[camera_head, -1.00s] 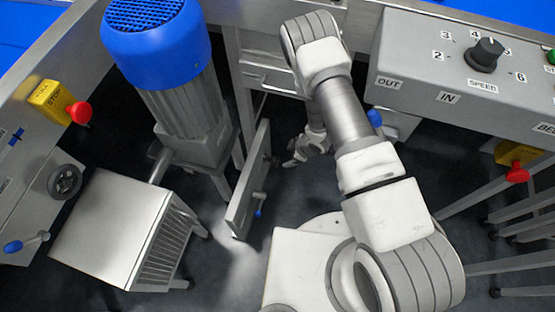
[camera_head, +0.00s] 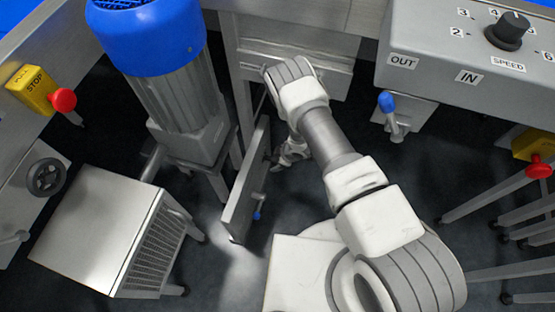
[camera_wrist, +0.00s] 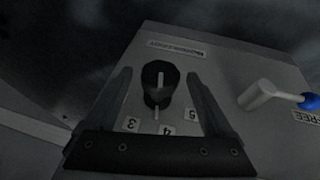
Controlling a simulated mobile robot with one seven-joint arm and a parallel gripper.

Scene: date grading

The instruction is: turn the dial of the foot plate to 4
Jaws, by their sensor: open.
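The foot plate (camera_wrist: 225,75) fills most of the wrist view as a grey panel with a black dial (camera_wrist: 157,78). Number labels 3, 4 (camera_wrist: 167,130) and 5 sit around the dial's near side. A white line on the dial's cap runs roughly toward the 3 and 4 labels; I cannot tell the exact setting. My gripper (camera_wrist: 160,73) is open, one finger on each side of the dial, with gaps visible. In the head view, what seems to be the same plate (camera_head: 243,190) stands almost edge-on, my gripper (camera_head: 288,155) close on its right. The dial is not discernible there.
A lever with a blue tip (camera_wrist: 308,101) stands right of the dial. In the head view, a motor with a blue cap (camera_head: 150,40) and a metal box (camera_head: 95,225) are left of the plate. A speed panel (camera_head: 430,70) is upper right.

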